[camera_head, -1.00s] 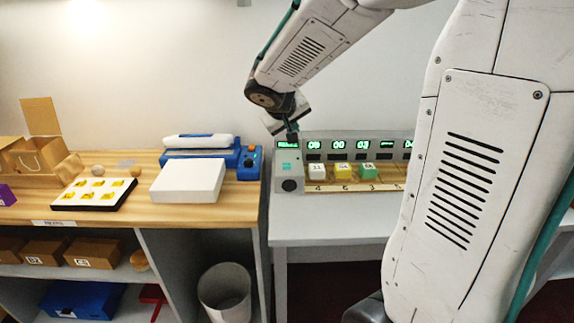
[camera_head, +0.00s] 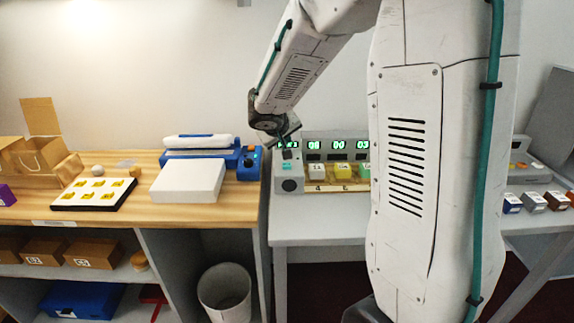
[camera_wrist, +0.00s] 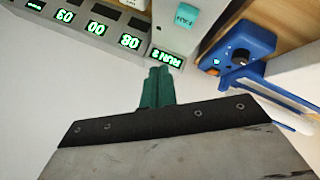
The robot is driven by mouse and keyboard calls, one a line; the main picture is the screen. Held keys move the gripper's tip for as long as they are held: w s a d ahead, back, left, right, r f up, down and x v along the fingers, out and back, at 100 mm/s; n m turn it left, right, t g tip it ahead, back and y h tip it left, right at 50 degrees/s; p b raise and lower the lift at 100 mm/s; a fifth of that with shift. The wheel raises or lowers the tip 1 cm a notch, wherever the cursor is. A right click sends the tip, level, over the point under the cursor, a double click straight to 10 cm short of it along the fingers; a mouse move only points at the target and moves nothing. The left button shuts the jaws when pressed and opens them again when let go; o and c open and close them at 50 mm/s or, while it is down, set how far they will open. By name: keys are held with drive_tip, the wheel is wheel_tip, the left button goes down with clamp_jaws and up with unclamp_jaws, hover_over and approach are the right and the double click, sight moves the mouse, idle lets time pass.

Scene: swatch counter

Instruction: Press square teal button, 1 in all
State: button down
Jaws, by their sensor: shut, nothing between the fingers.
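The square teal button (camera_head: 287,168) is on the grey console (camera_head: 289,194) at the left end of its row. My gripper (camera_head: 287,152) is shut and empty, pointing down just behind the button in the head view. In the wrist view my gripper's teal fingers (camera_wrist: 160,75) are together, below the green "RUN 3" display (camera_wrist: 167,58), and apart from the button in the picture. Their exact height over the console cannot be told.
White (camera_head: 317,172) and yellow (camera_head: 344,172) blocks sit on the console's wooden strip. A blue device (camera_head: 249,163) stands close on the left, beside a white box (camera_head: 188,181). Small cubes (camera_head: 533,202) sit at the right. My arm hides the console's right part.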

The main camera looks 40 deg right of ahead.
sight(286, 166)
drive_tip(key=shift+f, duration=2.7)
drive_tip(key=shift+f, duration=0.4)
drive_tip(key=shift+f, duration=0.5)
idle(0.5)
drive_tip(key=shift+r, duration=0.95)
drive_tip(key=shift+r, duration=2.5)
idle(0.5)
